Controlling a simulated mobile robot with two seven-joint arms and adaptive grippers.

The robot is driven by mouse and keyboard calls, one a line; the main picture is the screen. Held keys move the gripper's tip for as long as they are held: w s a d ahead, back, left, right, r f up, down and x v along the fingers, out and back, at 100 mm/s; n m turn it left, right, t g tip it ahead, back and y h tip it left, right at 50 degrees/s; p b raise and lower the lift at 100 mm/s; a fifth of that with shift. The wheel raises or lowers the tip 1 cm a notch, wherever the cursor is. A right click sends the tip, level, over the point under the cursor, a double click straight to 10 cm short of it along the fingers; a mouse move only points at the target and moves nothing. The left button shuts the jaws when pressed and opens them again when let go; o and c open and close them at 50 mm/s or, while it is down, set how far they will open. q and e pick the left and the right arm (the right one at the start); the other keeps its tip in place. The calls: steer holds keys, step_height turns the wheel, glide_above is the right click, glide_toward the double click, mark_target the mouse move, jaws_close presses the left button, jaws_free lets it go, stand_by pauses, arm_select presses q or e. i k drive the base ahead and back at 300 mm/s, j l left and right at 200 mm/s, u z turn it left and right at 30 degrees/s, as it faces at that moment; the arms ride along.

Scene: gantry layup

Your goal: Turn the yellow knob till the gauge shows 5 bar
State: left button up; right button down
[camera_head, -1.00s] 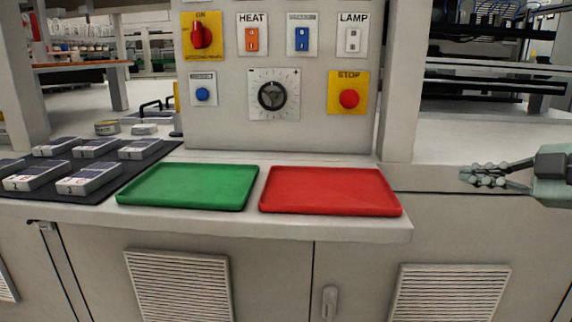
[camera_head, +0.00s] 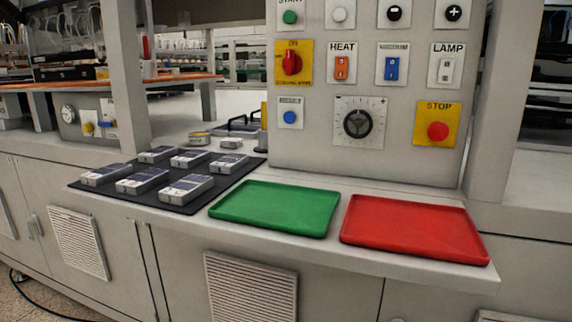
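A small box on the left of the bench carries a yellow knob (camera_head: 88,129) low on its front. A round white gauge (camera_head: 68,114) sits on the same box, up and left of the knob. The gauge is too small to read. Neither of my grippers shows in the head view now.
A control panel (camera_head: 302,143) with a black dial (camera_head: 358,123) and several switches stands over the bench. A green tray (camera_head: 278,230) and a red tray (camera_head: 416,250) lie in front. Several small boxes lie on a black mat (camera_head: 181,208). A post (camera_head: 128,80) stands right of the gauge box.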

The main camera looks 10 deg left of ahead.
mark_target(87, 128)
steer(key=u, duration=1.25)
steer(key=i+j+z, duration=0.1)
steer(key=i+j, duration=0.15)
steer(key=i+j+z, duration=0.1)
steer(key=i+j, duration=0.15)
steer(key=j, duration=0.15)
steer(key=i+j+z, duration=0.1)
steer(key=j, duration=0.3)
steer(key=i, duration=0.1)
